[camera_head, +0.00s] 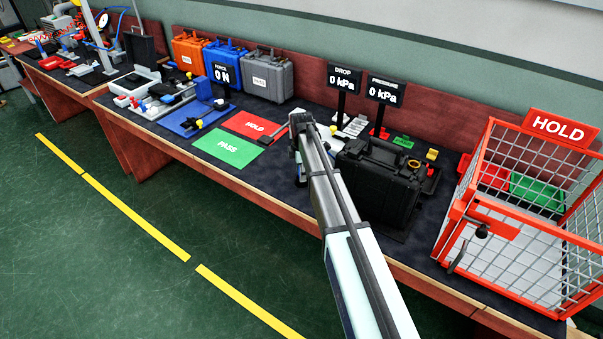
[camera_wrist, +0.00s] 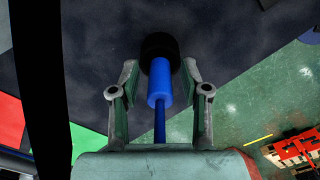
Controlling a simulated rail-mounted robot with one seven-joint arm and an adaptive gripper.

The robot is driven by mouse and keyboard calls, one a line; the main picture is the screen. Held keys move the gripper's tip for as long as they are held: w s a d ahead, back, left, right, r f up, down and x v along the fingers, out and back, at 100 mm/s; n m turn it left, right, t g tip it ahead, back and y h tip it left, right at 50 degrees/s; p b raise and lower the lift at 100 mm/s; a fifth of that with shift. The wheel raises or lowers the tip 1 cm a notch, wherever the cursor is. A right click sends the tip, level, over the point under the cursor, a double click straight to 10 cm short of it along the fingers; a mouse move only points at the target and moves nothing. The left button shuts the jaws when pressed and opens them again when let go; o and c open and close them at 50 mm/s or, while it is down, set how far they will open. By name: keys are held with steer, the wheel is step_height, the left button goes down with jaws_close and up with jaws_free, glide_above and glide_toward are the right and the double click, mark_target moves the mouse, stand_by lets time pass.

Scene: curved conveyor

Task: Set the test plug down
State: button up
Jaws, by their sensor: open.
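The test plug (camera_wrist: 160,85) shows in the wrist view as a blue cylinder with a wide black end and a thin blue stem. My gripper (camera_wrist: 160,72) is open around it, with one finger on each side. A narrow gap shows between the plug and each finger. The black end lies over the dark bench mat (camera_wrist: 95,85); I cannot tell how firmly it rests there. In the head view my arm hides the plug, and the gripper's fingertips do not show clearly.
A black case (camera_head: 377,185) stands close to the right of my arm. A red HOLD mat (camera_head: 254,126) and green PASS mat (camera_head: 228,147) lie to the left. A red wire HOLD cage (camera_head: 520,215) stands at right. The bench's front edge is close by.

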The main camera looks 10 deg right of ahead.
step_height(320, 180, up, 12)
steer(key=b, duration=0.2)
steer(key=shift+b, duration=0.3)
